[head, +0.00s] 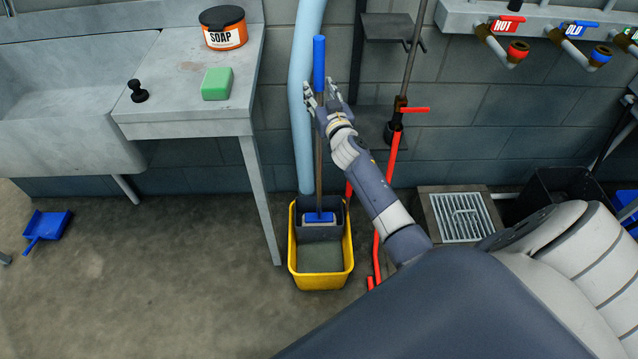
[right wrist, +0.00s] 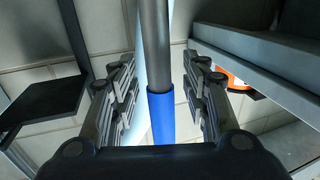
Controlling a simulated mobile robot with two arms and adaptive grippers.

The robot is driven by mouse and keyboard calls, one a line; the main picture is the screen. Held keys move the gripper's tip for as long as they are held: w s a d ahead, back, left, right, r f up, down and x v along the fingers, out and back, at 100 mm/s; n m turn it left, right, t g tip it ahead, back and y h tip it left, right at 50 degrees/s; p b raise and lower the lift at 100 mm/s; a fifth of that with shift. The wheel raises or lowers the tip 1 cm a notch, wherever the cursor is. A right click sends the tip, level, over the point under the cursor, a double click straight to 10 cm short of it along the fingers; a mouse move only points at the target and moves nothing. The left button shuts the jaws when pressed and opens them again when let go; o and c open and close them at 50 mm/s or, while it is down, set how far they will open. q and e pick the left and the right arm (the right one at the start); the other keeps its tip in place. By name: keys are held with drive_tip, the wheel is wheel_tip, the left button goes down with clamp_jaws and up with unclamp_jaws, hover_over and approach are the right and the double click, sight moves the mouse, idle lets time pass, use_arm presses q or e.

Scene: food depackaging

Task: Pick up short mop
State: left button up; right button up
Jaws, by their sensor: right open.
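The short mop has a blue grip (head: 319,62) on top, a grey shaft and a blue-and-grey head (head: 319,217). It stands upright in the yellow bucket (head: 292,262). In the right wrist view the mop's grey shaft (right wrist: 154,35) and blue grip (right wrist: 161,117) run between the two spread fingers of my right gripper (right wrist: 158,85), with gaps on both sides. My left gripper is not in view.
A sink counter (head: 185,118) with a soap tub (head: 223,30) and a green sponge (head: 216,84) is on the left. A light blue pipe (head: 302,130) runs just behind the mop. A red hose (head: 388,175) hangs to the right, near a floor drain (head: 460,217). Left floor is mostly clear.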

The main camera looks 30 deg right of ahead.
drive_tip(key=shift+w, duration=0.3)
clamp_jaws()
drive_tip(key=shift+d+r, duration=0.1)
drive_tip(key=shift+r, duration=0.05)
